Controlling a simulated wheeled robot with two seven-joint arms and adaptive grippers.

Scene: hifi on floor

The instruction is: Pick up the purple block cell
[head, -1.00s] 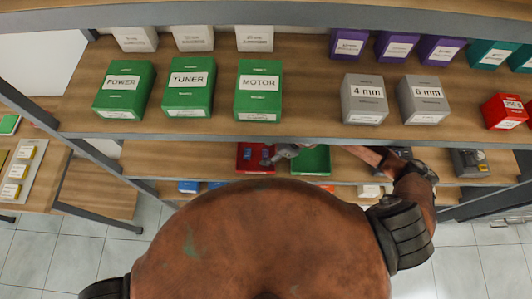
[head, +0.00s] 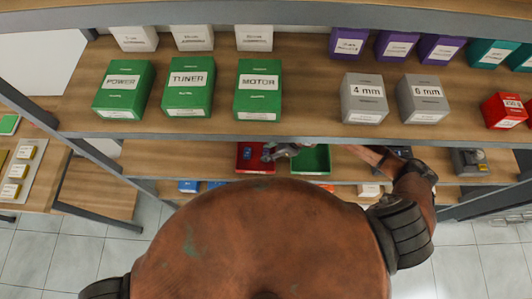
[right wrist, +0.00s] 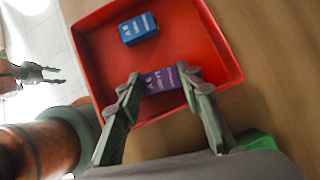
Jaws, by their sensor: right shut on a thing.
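The purple block cell (right wrist: 160,80) with white lettering is between the fingertips of my right gripper (right wrist: 153,84) in the right wrist view. The gripper is shut on it, over the near part of a red tray (right wrist: 92,62). Whether the block touches the tray floor I cannot tell. In the head view my right gripper (head: 274,152) is at the red tray (head: 252,168) on the lower shelf, and the purple block cannot be made out. My left gripper (right wrist: 40,73) shows at the left of the right wrist view, its fingers apart and empty, away from the tray.
A blue block (right wrist: 138,29) lies in the red tray, apart from the purple one. A green tray (head: 312,160) stands right beside the red one. The shelf above (head: 310,125) carries green boxes (head: 258,90) and grey boxes (head: 364,98), and overhangs my right arm.

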